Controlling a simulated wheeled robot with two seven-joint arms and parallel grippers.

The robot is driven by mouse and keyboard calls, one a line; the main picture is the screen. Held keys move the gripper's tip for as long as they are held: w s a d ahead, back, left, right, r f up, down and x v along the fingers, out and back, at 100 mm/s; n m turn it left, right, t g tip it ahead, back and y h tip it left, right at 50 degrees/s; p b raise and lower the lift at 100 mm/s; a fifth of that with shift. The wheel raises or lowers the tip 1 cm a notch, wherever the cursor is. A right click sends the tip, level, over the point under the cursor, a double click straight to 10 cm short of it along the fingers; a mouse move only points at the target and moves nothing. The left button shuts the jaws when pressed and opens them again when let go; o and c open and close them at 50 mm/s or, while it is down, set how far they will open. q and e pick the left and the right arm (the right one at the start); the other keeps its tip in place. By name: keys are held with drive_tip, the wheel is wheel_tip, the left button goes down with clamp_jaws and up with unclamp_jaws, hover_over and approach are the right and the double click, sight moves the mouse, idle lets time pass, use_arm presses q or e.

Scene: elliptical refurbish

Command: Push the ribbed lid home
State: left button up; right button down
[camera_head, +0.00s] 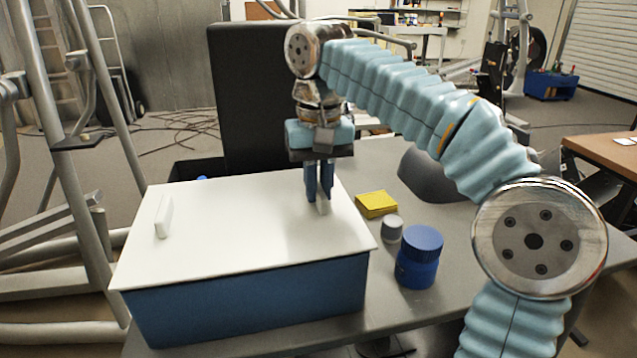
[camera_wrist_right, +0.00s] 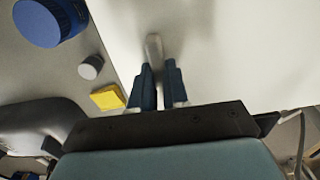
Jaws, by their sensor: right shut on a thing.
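The white lid (camera_head: 240,225) lies over the top of a blue box (camera_head: 255,300) on the grey table. It carries two upright white ribs, a left one (camera_head: 163,217) and a right one (camera_head: 323,207). My right gripper (camera_head: 319,190) points straight down and is shut on the right rib, which shows between its blue fingers. In the right wrist view the rib (camera_wrist_right: 154,48) sticks out beyond the fingers (camera_wrist_right: 158,90) over the lid surface (camera_wrist_right: 230,50). I cannot tell whether the lid is fully seated. My left gripper is out of view.
To the right of the box stand a yellow block (camera_head: 376,205), a small grey-capped piece (camera_head: 392,229) and a blue jar (camera_head: 420,258). A tall dark panel (camera_head: 258,95) rises behind the box. Metal gym frames stand at the left. The table's right part (camera_head: 450,225) has bare room.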

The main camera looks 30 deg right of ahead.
drive_tip(key=shift+f+b, duration=0.3)
drive_tip(key=shift+f, duration=0.15)
idle(0.3)
drive_tip(key=c, duration=1.1)
unclamp_jaws()
drive_tip(key=shift+o, duration=0.2)
wheel_tip(320, 180, up, 8)
drive_tip(key=p, duration=0.3)
drive_tip(key=shift+f, duration=0.25)
